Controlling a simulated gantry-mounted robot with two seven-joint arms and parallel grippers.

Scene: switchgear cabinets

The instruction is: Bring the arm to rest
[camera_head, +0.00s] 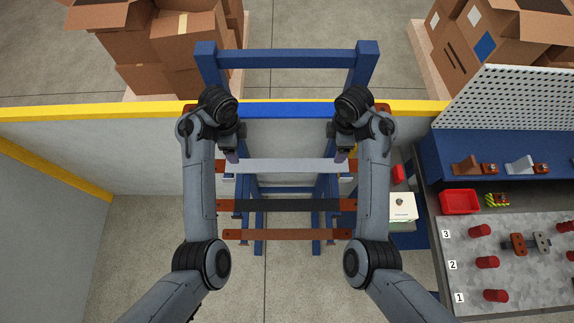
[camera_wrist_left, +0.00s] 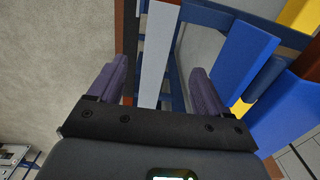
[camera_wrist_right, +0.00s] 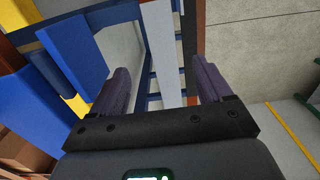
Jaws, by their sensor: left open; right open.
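My left gripper (camera_head: 237,144) and right gripper (camera_head: 338,144) both hang over the blue rack (camera_head: 366,62), one near each end of its bars. In the left wrist view the left gripper (camera_wrist_left: 159,70) has its fingers wide apart with nothing clamped. In the right wrist view the right gripper (camera_wrist_right: 160,70) is likewise open and empty. A light grey bar (camera_head: 285,166) lies across the rack and appears beyond the gap between the fingers in both wrist views. Both arms are bent in near mirror image.
A blue bar (camera_head: 287,110), a black bar (camera_head: 287,205) and a copper-coloured bar (camera_head: 287,235) also cross the rack. A yellow-topped partition (camera_head: 120,109) runs behind. On the right stands a workbench (camera_head: 530,282) with a red bin (camera_head: 460,202). Cardboard boxes (camera_head: 190,35) stand behind.

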